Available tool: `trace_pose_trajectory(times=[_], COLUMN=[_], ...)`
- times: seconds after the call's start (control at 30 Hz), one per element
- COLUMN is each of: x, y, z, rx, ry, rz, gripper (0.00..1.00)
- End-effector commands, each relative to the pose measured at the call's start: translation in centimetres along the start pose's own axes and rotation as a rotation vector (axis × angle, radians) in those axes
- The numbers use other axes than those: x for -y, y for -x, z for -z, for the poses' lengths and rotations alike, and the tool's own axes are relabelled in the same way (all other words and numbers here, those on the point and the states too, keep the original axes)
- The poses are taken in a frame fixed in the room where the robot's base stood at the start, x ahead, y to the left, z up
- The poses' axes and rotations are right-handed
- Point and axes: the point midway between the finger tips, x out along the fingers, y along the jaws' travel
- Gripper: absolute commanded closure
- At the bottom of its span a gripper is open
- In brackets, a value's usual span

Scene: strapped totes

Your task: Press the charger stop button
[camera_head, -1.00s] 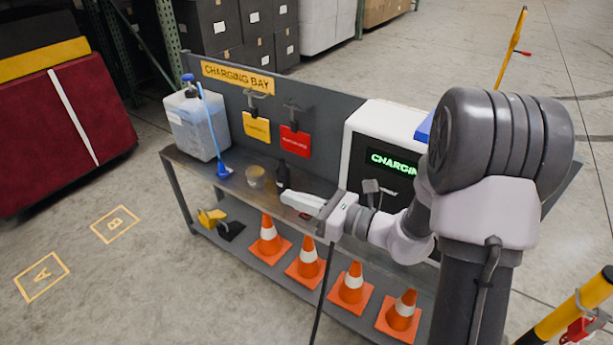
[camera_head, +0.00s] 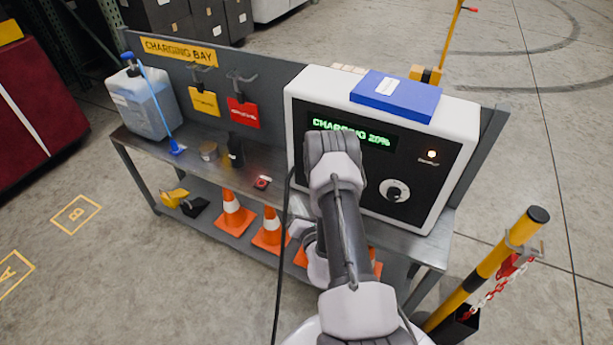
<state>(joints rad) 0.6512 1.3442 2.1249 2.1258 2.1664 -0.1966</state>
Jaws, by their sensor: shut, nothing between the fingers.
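The charger (camera_head: 462,140) is a white box with a black front panel, standing on the right end of the bench. Its green display (camera_head: 380,141) reads "CHARGING 20%", partly covered by my arm. A small round lit button (camera_head: 431,155) glows orange-white at the panel's upper right, with a tiny label below it that I cannot read surely. A round knob (camera_head: 394,190) sits lower on the panel. My arm stands in front of the panel's left part, to the left of the button and knob. I cannot make out my gripper or its fingertips; the arm probably hides them.
A blue box (camera_head: 396,97) lies on the charger. The metal bench (camera_head: 135,143) holds a jug (camera_head: 146,104), a tin (camera_head: 208,151), a dark bottle (camera_head: 235,152) and a small red-and-black item (camera_head: 262,182). Orange cones (camera_head: 233,213) stand below. A yellow-black post (camera_head: 500,255) with chain stands at right.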

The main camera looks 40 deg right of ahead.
Motion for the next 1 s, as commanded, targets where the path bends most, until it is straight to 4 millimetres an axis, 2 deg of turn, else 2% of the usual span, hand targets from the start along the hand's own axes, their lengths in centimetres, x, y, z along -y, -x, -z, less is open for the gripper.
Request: trace_pose_trajectory(times=[0.23,0.7,1.0], x=[0.2,3.5,4.3], y=[-0.4,-5.0,-6.2], z=[-0.3,-3.5,-4.5], rx=[0.002,0.001,-0.001], ry=[-0.001,0.001,0.001], rz=[-0.003,-0.004,-0.004], gripper=[1.0,1.0,1.0])
